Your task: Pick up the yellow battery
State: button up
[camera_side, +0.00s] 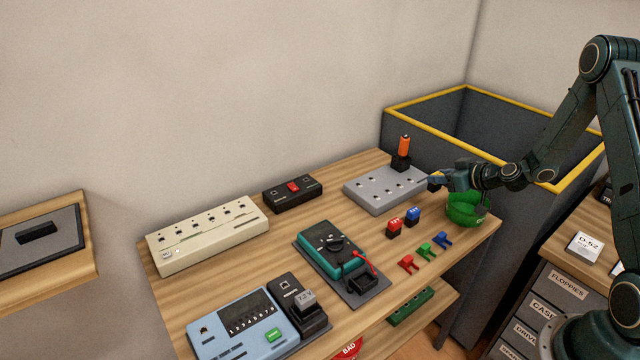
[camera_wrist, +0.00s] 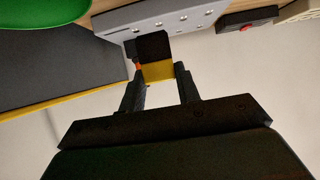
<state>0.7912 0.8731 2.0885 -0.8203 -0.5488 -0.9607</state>
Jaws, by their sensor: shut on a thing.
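The yellow battery (camera_wrist: 158,72) shows in the wrist view between the two fingers of my gripper (camera_wrist: 160,85), which is shut on it. A black block (camera_wrist: 152,46) lies directly beyond the battery; I cannot tell whether it is attached. In the side view my gripper (camera_side: 436,181) is at the right end of the grey panel (camera_side: 377,197). The yellow battery is hidden there. An orange battery (camera_side: 404,144) stands upright in a black holder (camera_side: 401,162) on the panel, left of my gripper. A bit of orange (camera_wrist: 138,66) shows beside the yellow battery in the wrist view.
A green bowl (camera_side: 464,210) stands just below my gripper in the side view. A large dark bin (camera_side: 430,115) with yellow edges is behind. Red and blue blocks (camera_side: 412,215), a teal multimeter (camera_side: 333,247) and a beige power strip (camera_side: 207,232) are on the wooden bench (camera_side: 285,225).

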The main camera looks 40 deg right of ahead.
notch_tip(320, 180, up, 11)
dwell(0.5)
